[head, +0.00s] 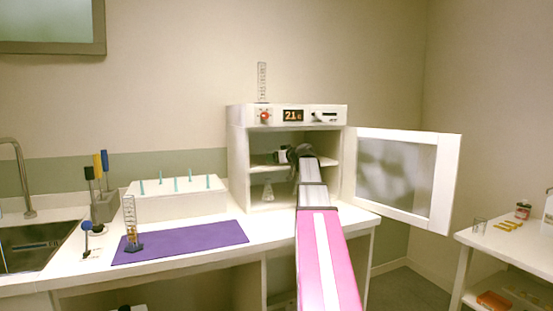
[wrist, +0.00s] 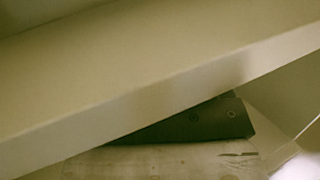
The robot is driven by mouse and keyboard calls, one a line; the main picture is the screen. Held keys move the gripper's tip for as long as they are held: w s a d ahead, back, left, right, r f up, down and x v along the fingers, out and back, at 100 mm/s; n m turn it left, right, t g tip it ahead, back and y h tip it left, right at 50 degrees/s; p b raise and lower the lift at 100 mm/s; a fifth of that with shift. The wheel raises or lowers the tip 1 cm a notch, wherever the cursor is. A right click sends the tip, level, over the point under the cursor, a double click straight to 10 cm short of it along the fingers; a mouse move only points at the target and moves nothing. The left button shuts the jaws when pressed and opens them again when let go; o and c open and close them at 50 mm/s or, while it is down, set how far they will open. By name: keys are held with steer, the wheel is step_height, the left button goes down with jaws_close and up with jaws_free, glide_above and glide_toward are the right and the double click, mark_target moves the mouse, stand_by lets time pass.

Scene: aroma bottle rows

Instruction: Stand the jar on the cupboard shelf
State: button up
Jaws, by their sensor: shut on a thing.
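The white cupboard (head: 239,165) stands open on the counter, with its shelf (head: 260,166) across the middle. My arm reaches in from the front, and my gripper (head: 283,156) is inside at about shelf height. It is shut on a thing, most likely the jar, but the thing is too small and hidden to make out. I cannot tell whether it touches the shelf. In the wrist view a pale slanting board fills the upper part, close to the camera. A dark part (wrist: 195,125), probably of my gripper, shows below it; the fingertips are hidden.
The cupboard door (head: 400,180) is swung open to the right of my arm. A glass cylinder (head: 262,82) stands on top. Left are a purple mat (head: 195,244) and a white peg rack (head: 175,200).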

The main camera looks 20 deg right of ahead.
steer(key=o, duration=0.9)
steer(key=shift+o, duration=0.2)
steer(key=v, duration=1.2)
